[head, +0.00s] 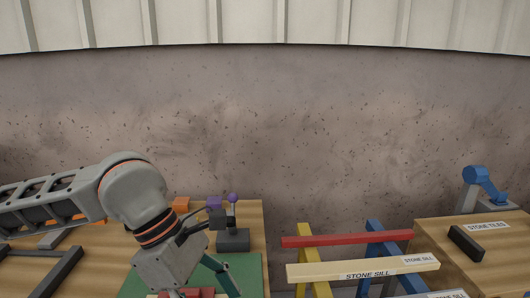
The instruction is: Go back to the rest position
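My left arm reaches in from the left, and its gripper (205,275) hangs over the green mat (247,268) on the left wooden table (249,212). The fingers run down toward the bottom edge and are partly cut off, so I cannot tell whether they are open or shut. A red object (206,293) shows beside and below the fingers; contact between them cannot be told. My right gripper is not in view.
A dark block with a purple-topped post (233,240) stands beside my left wrist.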

